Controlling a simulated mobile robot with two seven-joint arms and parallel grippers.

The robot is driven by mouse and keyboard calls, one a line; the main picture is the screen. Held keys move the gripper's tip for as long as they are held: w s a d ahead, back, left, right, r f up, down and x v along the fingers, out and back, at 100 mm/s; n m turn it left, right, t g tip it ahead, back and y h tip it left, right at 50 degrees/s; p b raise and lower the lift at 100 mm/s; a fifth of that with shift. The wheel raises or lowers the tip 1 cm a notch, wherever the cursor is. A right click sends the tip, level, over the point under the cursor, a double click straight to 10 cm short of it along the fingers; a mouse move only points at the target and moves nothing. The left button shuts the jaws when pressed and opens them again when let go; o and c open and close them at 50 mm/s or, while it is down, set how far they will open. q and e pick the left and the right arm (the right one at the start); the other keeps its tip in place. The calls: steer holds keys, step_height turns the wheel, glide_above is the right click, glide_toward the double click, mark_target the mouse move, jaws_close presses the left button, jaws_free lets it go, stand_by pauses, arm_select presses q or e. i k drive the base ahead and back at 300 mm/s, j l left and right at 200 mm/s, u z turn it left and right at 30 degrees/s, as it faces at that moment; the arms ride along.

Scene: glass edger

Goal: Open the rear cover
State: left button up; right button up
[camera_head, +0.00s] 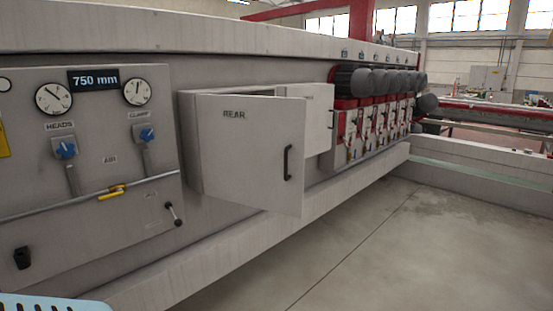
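The rear cover (246,160) is a pale grey door labelled REAR on a box on the machine's front. Its dark vertical handle (287,163) is near the right edge. The cover looks swung partly outward, with its right edge standing away from the machine and hanging over the ledge. Whatever is behind it is hidden from this angle. Neither of my grippers shows in the head view, and nothing visible touches the cover.
Another pale box (319,125) with a dark handle is partly hidden behind the cover. A control panel (100,150) with gauges and blue knobs is at left. Motors (375,82) line the right. A light blue slotted object (45,303) is at bottom left. The floor (390,250) is clear.

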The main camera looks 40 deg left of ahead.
mark_target(252, 147)
steer(key=i+j+u, duration=0.15)
steer(key=j, duration=0.25)
steer(key=j+u, duration=0.15)
steer(key=j, duration=0.25)
steer(key=i+j+u, duration=0.15)
steer(key=j, duration=0.25)
steer(key=i, duration=0.05)
